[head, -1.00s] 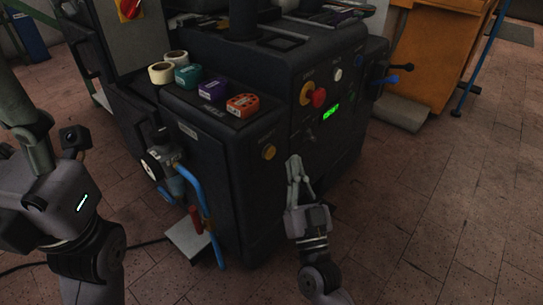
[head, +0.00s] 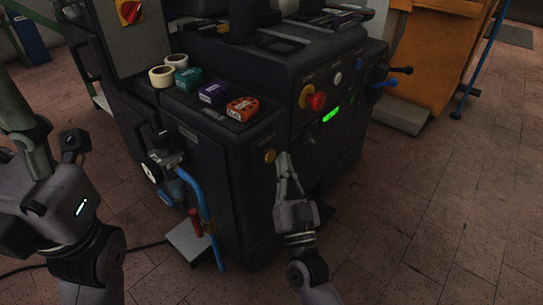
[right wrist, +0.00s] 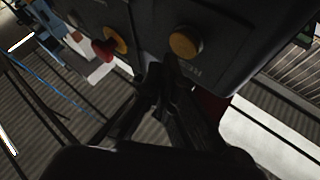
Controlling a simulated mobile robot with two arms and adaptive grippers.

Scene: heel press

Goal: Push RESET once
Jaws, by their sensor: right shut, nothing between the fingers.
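The round amber button (head: 270,156) sits on the front of the black machine, with a small blurred label above it. It also shows in the right wrist view (right wrist: 185,43), with partly hidden lettering beside it. My right gripper (head: 283,157) is shut and empty. Its fingertips are just right of the button in the head view. In the right wrist view its fingertips (right wrist: 164,68) lie just below and left of the button; I cannot tell whether they touch it. My left gripper (head: 38,150) is at the left edge, its fingers not clear.
A red knob (head: 316,101) on a yellow base and a green display (head: 331,114) are on the panel to the right. A blue hose (head: 205,215) hangs left of the button. Tape rolls (head: 162,76) and an orange box (head: 242,108) lie on top. Floor at right is free.

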